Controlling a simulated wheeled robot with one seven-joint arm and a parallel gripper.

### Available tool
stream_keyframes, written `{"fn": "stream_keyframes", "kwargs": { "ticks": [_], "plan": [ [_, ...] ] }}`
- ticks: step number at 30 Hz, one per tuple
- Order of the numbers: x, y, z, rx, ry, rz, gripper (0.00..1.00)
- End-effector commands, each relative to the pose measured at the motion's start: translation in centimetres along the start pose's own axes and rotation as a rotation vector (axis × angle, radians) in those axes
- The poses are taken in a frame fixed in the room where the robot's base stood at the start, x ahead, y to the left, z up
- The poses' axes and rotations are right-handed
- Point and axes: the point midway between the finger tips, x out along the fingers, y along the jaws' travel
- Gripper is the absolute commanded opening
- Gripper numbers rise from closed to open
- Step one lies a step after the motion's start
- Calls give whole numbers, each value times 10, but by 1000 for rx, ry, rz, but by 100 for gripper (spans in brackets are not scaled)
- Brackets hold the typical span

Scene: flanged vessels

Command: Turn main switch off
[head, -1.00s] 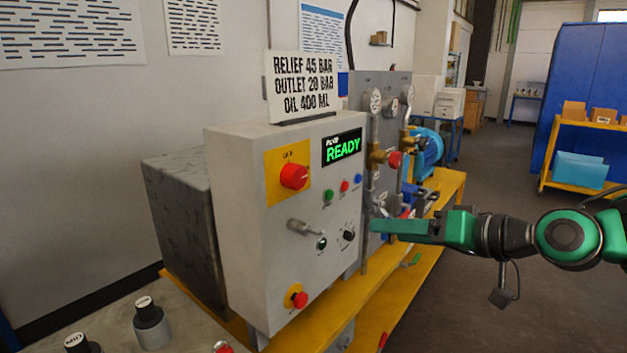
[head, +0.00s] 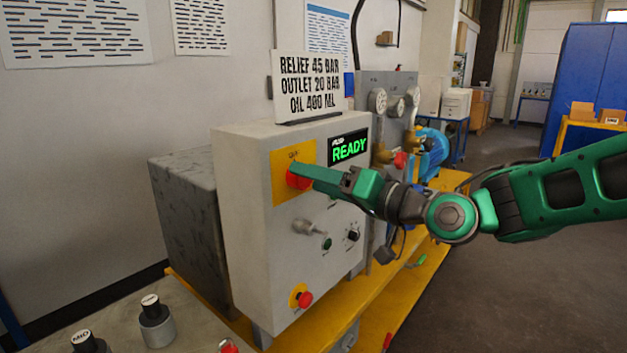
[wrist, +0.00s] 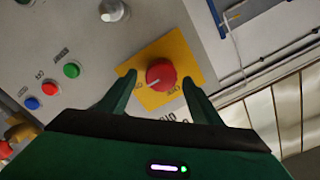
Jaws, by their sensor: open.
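The main switch is a red rotary knob (head: 297,178) on a yellow plate (head: 283,195), high on the front of the grey control box (head: 245,215). In the wrist view the red knob (wrist: 160,75) lies between the two fingers, near their tips. My gripper (head: 312,176) is open, its fingers on either side of the knob with gaps showing. I cannot tell whether the fingertips reach past the knob's face. In the head view my fingers cover part of the knob. A white pointer line shows on the knob in the wrist view.
A lit display (head: 348,148) reads READY, right of the plate. A text sign (head: 308,85) stands on top.

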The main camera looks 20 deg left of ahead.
Motion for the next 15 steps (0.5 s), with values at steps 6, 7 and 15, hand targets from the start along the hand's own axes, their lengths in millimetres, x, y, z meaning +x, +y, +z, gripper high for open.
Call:
{"fn": "stream_keyframes", "kwargs": {
  "ticks": [6,7,15],
  "plan": [
    [13,0,0,0,1,0,59],
    [14,0,0,-1,1,0,59],
    [14,0,0,0,1,1,52]
  ]
}}
